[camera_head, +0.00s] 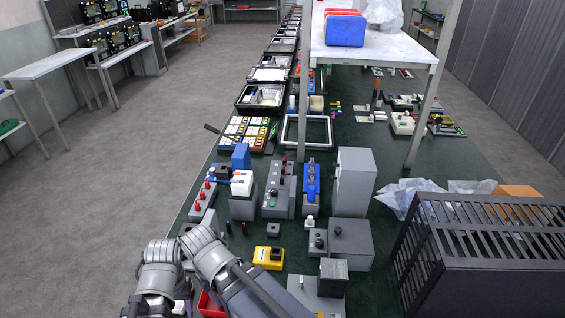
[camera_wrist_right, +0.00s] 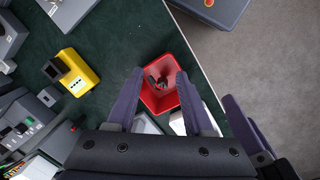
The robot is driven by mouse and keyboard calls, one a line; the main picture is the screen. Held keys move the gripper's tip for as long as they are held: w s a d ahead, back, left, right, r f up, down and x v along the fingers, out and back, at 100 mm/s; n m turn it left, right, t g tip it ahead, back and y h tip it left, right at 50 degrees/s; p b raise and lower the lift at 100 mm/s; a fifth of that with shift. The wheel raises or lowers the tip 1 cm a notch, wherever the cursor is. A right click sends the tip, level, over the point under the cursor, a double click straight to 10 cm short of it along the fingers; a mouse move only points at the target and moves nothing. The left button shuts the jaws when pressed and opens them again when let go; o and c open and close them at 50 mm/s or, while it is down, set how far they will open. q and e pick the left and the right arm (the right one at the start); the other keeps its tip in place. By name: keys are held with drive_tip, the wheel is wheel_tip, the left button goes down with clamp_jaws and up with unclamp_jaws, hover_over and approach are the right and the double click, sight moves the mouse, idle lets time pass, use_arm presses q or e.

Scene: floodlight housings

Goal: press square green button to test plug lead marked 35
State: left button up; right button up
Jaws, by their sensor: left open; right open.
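A grey test unit (camera_head: 280,190) with a small green button (camera_head: 272,205) stands mid-table in the head view. A grey unit with green keys (camera_wrist_right: 20,130) shows at the left of the right wrist view. The button's shape and any "35" mark are too small to read. My right gripper (camera_wrist_right: 159,75) is open, its fingers on either side of a red bin (camera_wrist_right: 160,98) below. My left arm (camera_head: 160,265) is at the lower left of the head view, its gripper mostly hidden. A finger of my left gripper (camera_wrist_right: 240,120) shows beside the right gripper. It is open.
A yellow box with a black top (camera_head: 268,256) stands right of my arms. Small grey boxes (camera_head: 350,240) and a dark slatted housing (camera_head: 490,245) crowd the right. Red plugs (camera_head: 203,195) line the table's left edge. A blue crate (camera_head: 345,28) sits on a raised shelf.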

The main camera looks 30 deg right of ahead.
clamp_jaws()
idle(1.5)
